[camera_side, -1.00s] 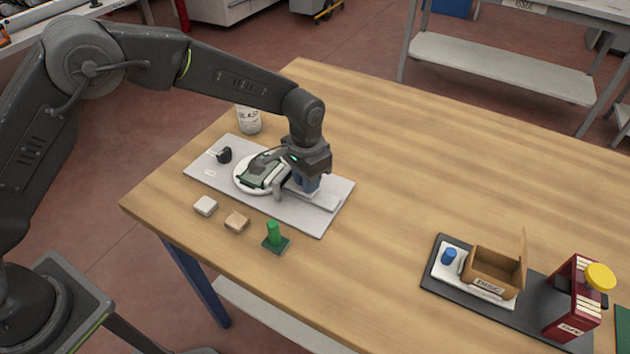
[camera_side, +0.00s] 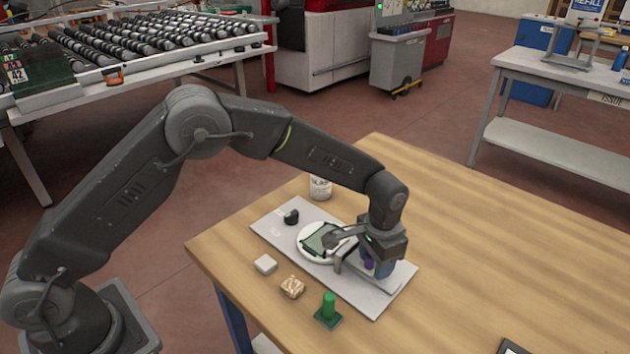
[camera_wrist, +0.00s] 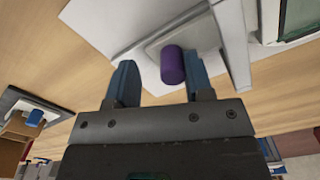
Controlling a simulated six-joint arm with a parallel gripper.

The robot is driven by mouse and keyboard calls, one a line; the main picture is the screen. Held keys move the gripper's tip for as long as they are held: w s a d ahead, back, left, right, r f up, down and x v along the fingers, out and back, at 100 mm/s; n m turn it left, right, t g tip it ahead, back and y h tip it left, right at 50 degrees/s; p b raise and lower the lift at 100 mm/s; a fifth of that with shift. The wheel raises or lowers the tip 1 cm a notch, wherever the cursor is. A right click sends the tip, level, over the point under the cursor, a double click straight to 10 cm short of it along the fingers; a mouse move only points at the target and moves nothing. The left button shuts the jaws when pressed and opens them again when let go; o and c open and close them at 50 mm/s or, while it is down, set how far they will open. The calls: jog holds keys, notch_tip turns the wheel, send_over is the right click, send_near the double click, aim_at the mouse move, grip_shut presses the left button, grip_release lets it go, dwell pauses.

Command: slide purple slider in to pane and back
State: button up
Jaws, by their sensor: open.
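The purple slider (camera_wrist: 173,66) is an upright purple knob on a light grey sliding plate (camera_wrist: 190,38). In the wrist view it stands between the two blue fingers of my gripper (camera_wrist: 160,80), closer to the right finger. My gripper is open, and I cannot tell whether a finger touches the knob. In the side view the knob (camera_side: 369,262) shows partly below my gripper (camera_side: 376,268). The glass pane (camera_side: 322,239) lies on a round white disc (camera_side: 318,256), left of the slider, on a pale grey base plate (camera_side: 372,300).
A black knob (camera_side: 291,217) sits on the base plate's far left. A white block (camera_side: 265,264), a tan block (camera_side: 292,287) and a green peg on a foot (camera_side: 328,308) stand along the front. A white labelled can (camera_side: 320,188) stands behind.

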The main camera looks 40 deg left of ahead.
notch_tip(320, 180, up, 14)
jog(key=r, duration=0.1)
jog(key=s+a+r+n+t, duration=0.2)
jog(key=s+a+r+t, duration=0.1)
jog(key=s+a+r, duration=0.8)
jog(key=shift+s+a+h, duration=0.3)
jog(key=shift+s, duration=0.4)
jog(key=w+d+f+m+g, duration=0.2)
jog(key=w+d+f+g, duration=0.1)
jog(key=w+d+f, duration=0.9)
jog(key=f, duration=1.4)
jog(key=shift+w+a, duration=0.2)
jog(key=shift+a, duration=0.2)
